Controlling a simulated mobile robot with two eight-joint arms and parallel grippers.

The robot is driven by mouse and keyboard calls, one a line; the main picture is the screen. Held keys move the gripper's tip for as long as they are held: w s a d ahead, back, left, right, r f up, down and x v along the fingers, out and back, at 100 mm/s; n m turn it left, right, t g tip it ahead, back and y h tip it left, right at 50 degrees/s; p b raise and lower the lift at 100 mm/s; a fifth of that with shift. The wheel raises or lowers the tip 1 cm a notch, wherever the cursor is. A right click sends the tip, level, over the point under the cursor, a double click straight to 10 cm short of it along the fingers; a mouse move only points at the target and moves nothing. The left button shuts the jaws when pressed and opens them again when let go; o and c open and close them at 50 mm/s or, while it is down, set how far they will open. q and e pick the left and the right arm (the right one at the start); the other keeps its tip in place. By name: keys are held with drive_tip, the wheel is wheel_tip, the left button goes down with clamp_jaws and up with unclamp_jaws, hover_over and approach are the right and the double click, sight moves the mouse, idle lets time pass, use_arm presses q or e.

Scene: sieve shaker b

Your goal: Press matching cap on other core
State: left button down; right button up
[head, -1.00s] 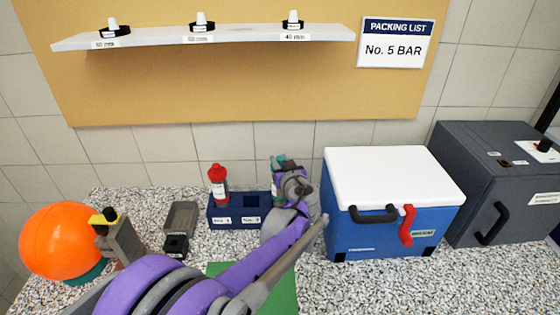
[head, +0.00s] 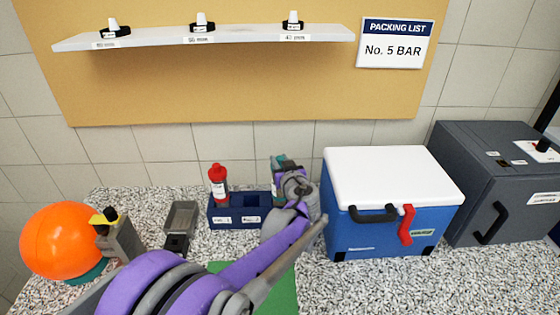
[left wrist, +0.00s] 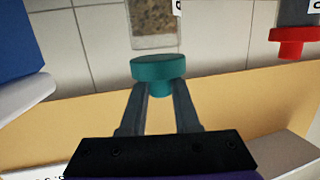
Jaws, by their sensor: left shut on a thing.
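A teal cap (left wrist: 160,68) is held between the two fingers of my left gripper (left wrist: 158,90) in the left wrist view. A clear core tube (left wrist: 153,25) with speckled brown filling is directly beyond the cap, lined up with it. I cannot tell whether cap and tube touch. In the head view my left gripper (head: 284,172) is over the right end of the dark blue rack (head: 238,222) and largely hides this core; a bit of teal (head: 283,160) shows there. The other core (head: 219,190), with a red cap (head: 217,171), stands in the rack's left part. My right gripper is not visible.
A blue cooler (head: 385,225) with a white lid stands close to the right of my left gripper. A shelf (head: 240,35) with several white-tipped items hangs above. A grey tray (head: 181,216), a dark block (head: 176,245) and an orange ball (head: 60,240) are left. A green mat (head: 285,290) lies in front.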

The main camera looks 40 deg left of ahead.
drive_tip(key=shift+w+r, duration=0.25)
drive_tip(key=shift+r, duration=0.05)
use_arm(q)
drive_tip(key=shift+f, duration=1.1)
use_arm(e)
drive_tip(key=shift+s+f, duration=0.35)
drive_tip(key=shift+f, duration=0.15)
use_arm(q)
drive_tip(key=shift+s, duration=0.1)
drive_tip(key=shift+r, duration=0.15)
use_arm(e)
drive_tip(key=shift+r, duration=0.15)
use_arm(q)
drive_tip(key=shift+r+p, duration=0.35)
drive_tip(key=shift+r, duration=0.3)
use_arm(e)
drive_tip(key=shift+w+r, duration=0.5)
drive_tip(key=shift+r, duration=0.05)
use_arm(q)
drive_tip(key=shift+f, duration=0.8)
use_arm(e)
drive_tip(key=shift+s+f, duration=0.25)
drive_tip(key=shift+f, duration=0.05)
use_arm(q)
drive_tip(key=c, duration=0.6)
unclamp_jaws()
drive_tip(key=shift+o, duration=0.2)
drive_tip(key=shift+d, duration=0.1)
